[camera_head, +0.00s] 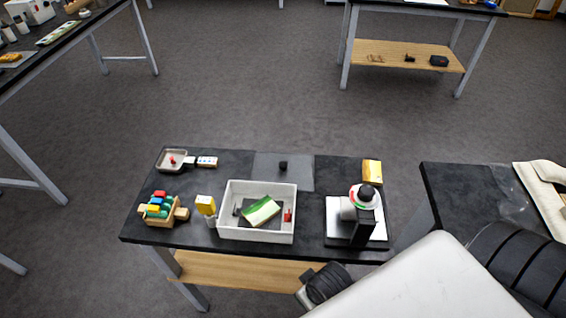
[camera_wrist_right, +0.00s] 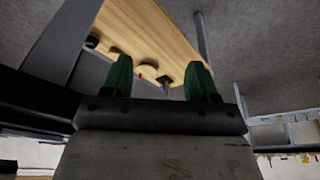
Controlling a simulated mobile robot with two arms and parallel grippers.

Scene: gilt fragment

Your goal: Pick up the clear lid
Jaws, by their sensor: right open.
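I cannot make out a clear lid in either view. My right gripper (camera_wrist_right: 158,78) shows in the right wrist view as two green fingers standing apart with nothing between them. It is away from the objects on the black worktable (camera_head: 225,240). In the head view a large white part of my own body fills the lower right, and the right gripper's fingers cannot be made out. My left gripper is not in view.
On the worktable stand a white bin (camera_head: 228,232) with a green-white item (camera_head: 262,210), a small metal tray (camera_head: 165,165), a wooden block holder (camera_head: 160,220), a yellow bottle (camera_head: 205,205), a black-white device (camera_head: 362,222) and a yellow box (camera_head: 372,171). Another dark table (camera_head: 470,200) stands right.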

